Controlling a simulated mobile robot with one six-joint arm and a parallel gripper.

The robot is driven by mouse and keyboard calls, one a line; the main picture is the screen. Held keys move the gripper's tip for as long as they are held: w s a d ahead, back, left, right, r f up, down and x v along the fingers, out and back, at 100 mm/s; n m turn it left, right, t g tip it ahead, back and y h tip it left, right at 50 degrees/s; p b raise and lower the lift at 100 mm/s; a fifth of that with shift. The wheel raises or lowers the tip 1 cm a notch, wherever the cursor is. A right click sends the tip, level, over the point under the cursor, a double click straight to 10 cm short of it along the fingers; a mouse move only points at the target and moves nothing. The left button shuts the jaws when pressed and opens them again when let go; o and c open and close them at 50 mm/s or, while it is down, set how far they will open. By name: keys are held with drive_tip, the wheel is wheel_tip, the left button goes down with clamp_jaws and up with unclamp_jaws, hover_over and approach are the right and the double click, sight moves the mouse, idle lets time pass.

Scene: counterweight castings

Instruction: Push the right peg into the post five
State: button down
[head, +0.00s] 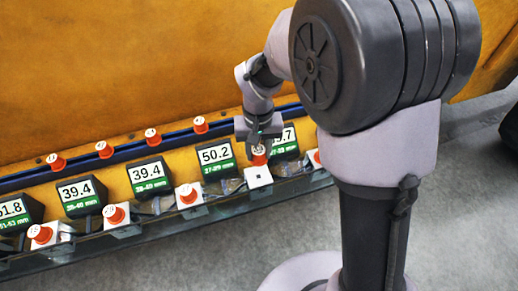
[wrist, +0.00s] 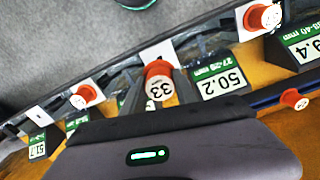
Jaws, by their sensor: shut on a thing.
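My gripper (head: 259,140) points down and is shut on an orange-red peg (head: 259,155) with a white top. In the wrist view the held peg (wrist: 158,82) shows "33" on its top. A white square post (head: 258,180) with a small dark hole in its top stands just below and in front of the peg in the head view. The hole is visible, so the peg appears apart from it. A display (head: 216,156) reading 50.2, labelled 27-29 mm, stands left of this post. No post number is legible.
Neighbouring posts hold orange-red pegs, one to the left (head: 188,195) and one to the right (head: 316,157), partly behind my arm. Several loose-standing pegs, such as one at the back (head: 200,125), line a blue rail. A yellow casting (head: 130,60) rises behind. Grey floor is clear in front.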

sight(258, 163)
drive_tip(key=shift+s, duration=0.2)
wheel_tip(258, 163, down, 6)
drive_tip(key=b, duration=0.4)
drive_tip(key=shift+w+r+b, duration=0.1)
drive_tip(key=shift+b, duration=0.3)
drive_tip(key=shift+f+b, duration=1.6)
drive_tip(key=shift+f, duration=0.4)
idle(0.5)
drive_tip(key=c, duration=0.9)
unclamp_jaws()
drive_tip(key=shift+o, duration=0.2)
drive_tip(key=shift+r, duration=0.1)
wheel_tip(258, 163, up, 17)
drive_tip(key=p, duration=0.5)
drive_tip(key=shift+r+p, duration=0.15)
drive_tip(key=shift+p, duration=0.15)
